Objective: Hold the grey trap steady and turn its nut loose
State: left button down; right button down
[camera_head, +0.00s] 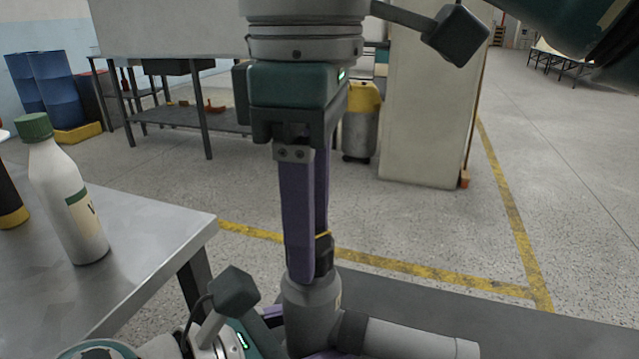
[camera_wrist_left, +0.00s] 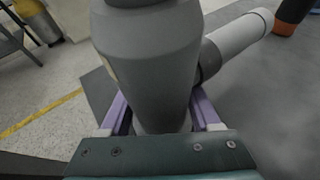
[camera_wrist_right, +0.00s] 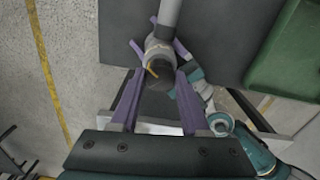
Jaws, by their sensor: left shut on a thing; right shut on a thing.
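The grey trap (camera_head: 312,308) stands low in the middle of the head view, its side pipe (camera_head: 415,343) running right. It also fills the middle of the left wrist view (camera_wrist_left: 148,65). The dark nut (camera_head: 325,254) sits on top of the trap, with a thin yellow mark near it. My right gripper (camera_head: 308,255) comes down from above, its purple fingers shut around the nut and partly hiding it. The nut also shows between those fingers in the right wrist view (camera_wrist_right: 157,80). My left gripper (camera_wrist_left: 160,112) is shut on the trap's body from the side.
A metal table (camera_head: 150,235) on the left carries a white bottle (camera_head: 66,195) with a green cap and a dark bottle (camera_head: 10,200) at the picture edge. A dark grey surface (camera_head: 500,335) lies around the trap. A green box (camera_wrist_right: 292,60) shows in the right wrist view.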

jog(key=m, duration=0.4)
jog(key=shift+m, duration=1.9)
pick_arm(q)
jog(key=shift+a, duration=0.1)
pick_arm(e)
jog(key=shift+m, duration=0.3)
jog(key=shift+c, duration=1.9)
grip_release()
jog(key=shift+w+r, duration=0.1)
jog(key=shift+r, duration=0.55)
notch_tip(320, 180, up, 11)
